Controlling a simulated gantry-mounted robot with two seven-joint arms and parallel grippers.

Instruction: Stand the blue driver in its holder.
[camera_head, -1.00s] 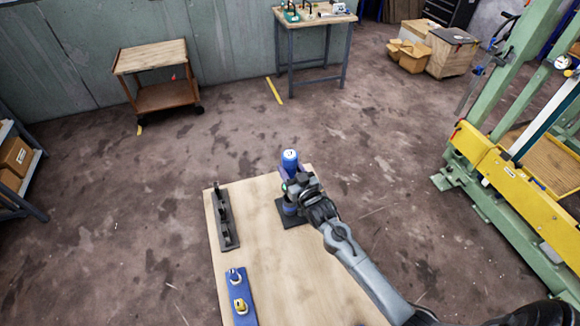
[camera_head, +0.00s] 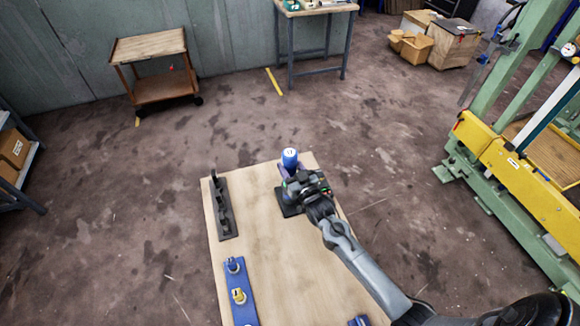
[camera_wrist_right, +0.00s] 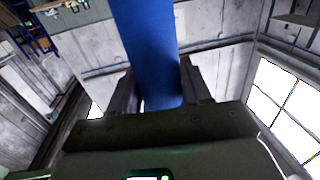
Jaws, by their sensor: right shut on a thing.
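The blue driver (camera_head: 290,157) stands upright at the far edge of the wooden table, its blue rounded top showing above my right gripper. My right gripper (camera_head: 300,182) reaches in from the lower right and is shut on the driver. In the right wrist view the blue shaft of the driver (camera_wrist_right: 150,50) rises between the two fingers (camera_wrist_right: 158,95). A dark flat base (camera_head: 288,208) lies below the gripper; it looks like the holder. The gripper hides the driver's lower end, so I cannot tell whether it is seated. My left gripper is out of view.
On the wooden table (camera_head: 270,260), a dark rack with upright pegs (camera_head: 221,208) stands along the left edge. A blue board (camera_head: 240,300) with yellow and blue pieces lies nearer. A small blue thing (camera_head: 358,321) shows at the bottom edge. The middle is clear.

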